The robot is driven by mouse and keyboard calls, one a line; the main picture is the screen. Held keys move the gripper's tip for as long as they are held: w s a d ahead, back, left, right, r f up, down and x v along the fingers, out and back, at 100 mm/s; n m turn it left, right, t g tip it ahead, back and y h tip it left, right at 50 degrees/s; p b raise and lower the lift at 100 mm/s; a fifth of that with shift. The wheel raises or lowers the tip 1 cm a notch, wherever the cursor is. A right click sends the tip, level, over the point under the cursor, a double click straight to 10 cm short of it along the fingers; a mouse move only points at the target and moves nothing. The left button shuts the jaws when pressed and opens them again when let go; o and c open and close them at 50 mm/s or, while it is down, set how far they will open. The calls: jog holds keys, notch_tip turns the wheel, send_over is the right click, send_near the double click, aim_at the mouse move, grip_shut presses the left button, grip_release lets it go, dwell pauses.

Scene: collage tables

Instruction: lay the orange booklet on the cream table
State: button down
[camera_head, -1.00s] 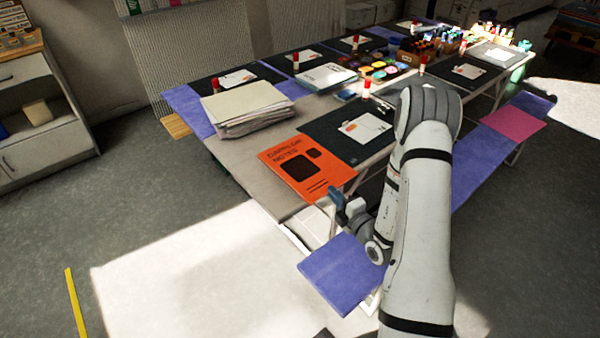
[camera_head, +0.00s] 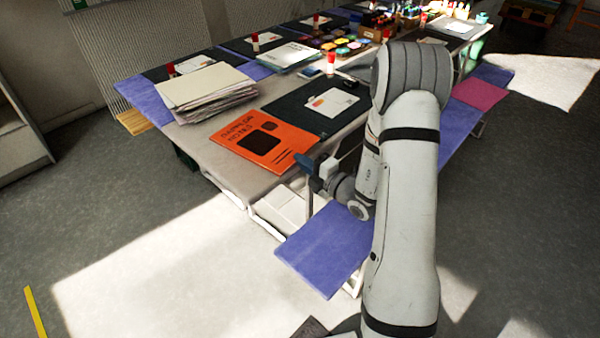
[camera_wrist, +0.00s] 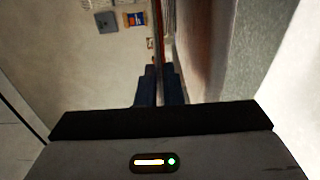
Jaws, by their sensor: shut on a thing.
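The orange booklet (camera_head: 264,139), with dark lettering and black squares on its cover, shows over the near left corner of the long pale table (camera_head: 200,136). My gripper (camera_head: 307,165) is shut on the booklet's near right edge, beside the table's front edge. I cannot tell whether the booklet touches the tabletop or hangs just above it. In the wrist view the dark fingers (camera_wrist: 159,88) are closed together, with a thin red-orange edge of the booklet (camera_wrist: 157,30) running out between them.
A paper stack (camera_head: 208,90) and a black folder (camera_head: 293,113) lie close beyond the booklet. Paint pots (camera_head: 345,46) and glue sticks stand farther back. A purple-topped bench (camera_head: 325,245) is below my arm. Open floor (camera_head: 150,270) lies at the left front.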

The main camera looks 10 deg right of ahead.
jog(key=shift+f+b, duration=0.35)
jog(key=shift+f, duration=2.25)
jog(key=c, duration=1.6)
grip_release()
